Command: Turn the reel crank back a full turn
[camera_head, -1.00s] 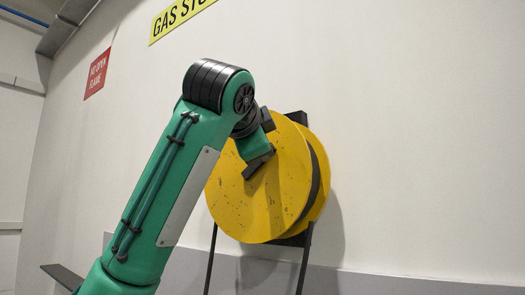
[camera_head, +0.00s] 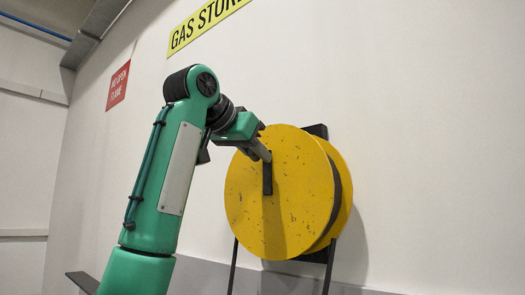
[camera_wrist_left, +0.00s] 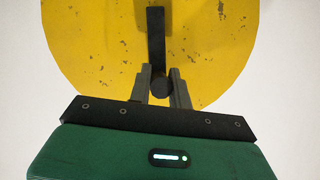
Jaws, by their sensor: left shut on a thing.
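The yellow reel (camera_head: 290,215) stands against the wall, right of centre in the head view. Its dark crank arm (camera_head: 267,178) points up from the middle of the reel's face; it also shows in the left wrist view (camera_wrist_left: 156,40). My left gripper (camera_head: 264,153) is at the upper end of the crank. In the left wrist view its two grey fingers (camera_wrist_left: 161,86) are on either side of the round dark crank handle (camera_wrist_left: 161,89), shut on it. The handle is mostly hidden by the fingers in the head view. My right gripper is in neither view.
A dark stand (camera_head: 328,268) with thin legs carries the reel close to the pale wall (camera_head: 430,130). A yellow sign (camera_head: 207,22) and a red sign (camera_head: 118,86) are on the wall. Open space lies left of my arm.

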